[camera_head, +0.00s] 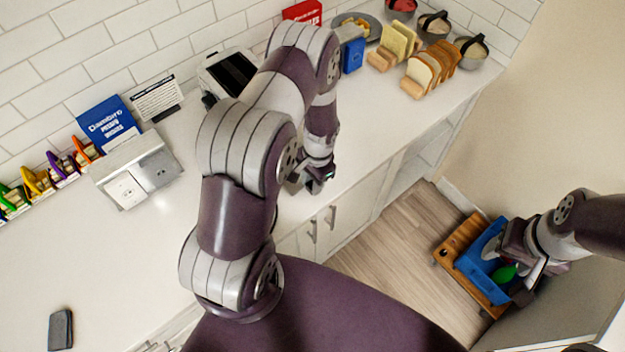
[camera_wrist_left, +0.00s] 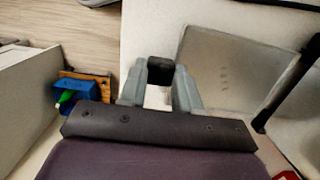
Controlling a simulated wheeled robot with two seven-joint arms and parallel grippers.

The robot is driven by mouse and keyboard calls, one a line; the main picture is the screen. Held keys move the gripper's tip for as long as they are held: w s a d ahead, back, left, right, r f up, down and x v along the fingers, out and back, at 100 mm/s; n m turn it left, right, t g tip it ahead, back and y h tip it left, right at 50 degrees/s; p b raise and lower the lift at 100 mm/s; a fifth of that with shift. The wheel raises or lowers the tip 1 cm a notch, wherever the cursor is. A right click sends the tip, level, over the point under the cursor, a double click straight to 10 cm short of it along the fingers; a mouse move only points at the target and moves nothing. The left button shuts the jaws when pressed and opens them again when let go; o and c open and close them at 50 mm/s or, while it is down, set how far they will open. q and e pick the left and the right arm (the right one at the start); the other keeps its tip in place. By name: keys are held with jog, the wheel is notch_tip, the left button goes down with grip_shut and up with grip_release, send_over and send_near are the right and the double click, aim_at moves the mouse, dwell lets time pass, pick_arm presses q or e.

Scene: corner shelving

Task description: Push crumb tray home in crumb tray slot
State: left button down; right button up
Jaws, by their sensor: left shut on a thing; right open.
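My left gripper (camera_head: 312,180) is low over the white counter in the head view, in front of my arm's forearm. In the left wrist view its two grey fingers (camera_wrist_left: 160,88) are shut on a small dark block (camera_wrist_left: 160,70). I cannot tell whether this block is part of the crumb tray. A flat grey metallic panel (camera_wrist_left: 232,65) lies right of the fingers; I cannot tell whether it is the tray. The tray slot is not clearly visible. My right gripper (camera_head: 530,258) is open beside a blue bin (camera_head: 482,262), far from the counter's middle.
A white appliance with a black face (camera_head: 228,72) stands by the wall, partly behind my arm. A silver box (camera_head: 138,172) and a blue packet (camera_head: 106,122) stand left. Bread racks (camera_head: 430,68) and bowls stand at the back right. The counter's front left is mostly clear.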

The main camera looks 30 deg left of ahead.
pick_arm(q)
jog(key=shift+w+a, duration=0.2)
jog(key=shift+a, duration=0.3)
dwell(0.3)
jog(key=shift+d, duration=0.15)
jog(key=shift+s+d, duration=0.2)
jog(key=shift+d, duration=0.15)
dwell(0.4)
jog(key=shift+w+a+b, duration=0.15)
jog(key=shift+w+a, duration=0.2)
jog(key=shift+a, duration=0.5)
jog(key=shift+w+a+b, duration=0.1)
jog(key=shift+w+a, duration=0.25)
jog(key=shift+a, duration=0.5)
jog(key=shift+w+a+b, duration=0.15)
jog(key=shift+w+a, duration=0.2)
jog(key=shift+a, duration=0.5)
dwell(0.6)
jog(key=shift+w+a+b, duration=0.4)
jog(key=shift+w+a, duration=0.1)
jog(key=shift+a, duration=0.75)
jog(key=shift+w+a+b, duration=0.45)
jog(key=shift+w+a, duration=0.05)
jog(key=shift+a, duration=0.7)
jog(key=shift+w+a+b, duration=0.4)
jog(key=shift+w+a, duration=0.1)
jog(key=shift+a, duration=0.75)
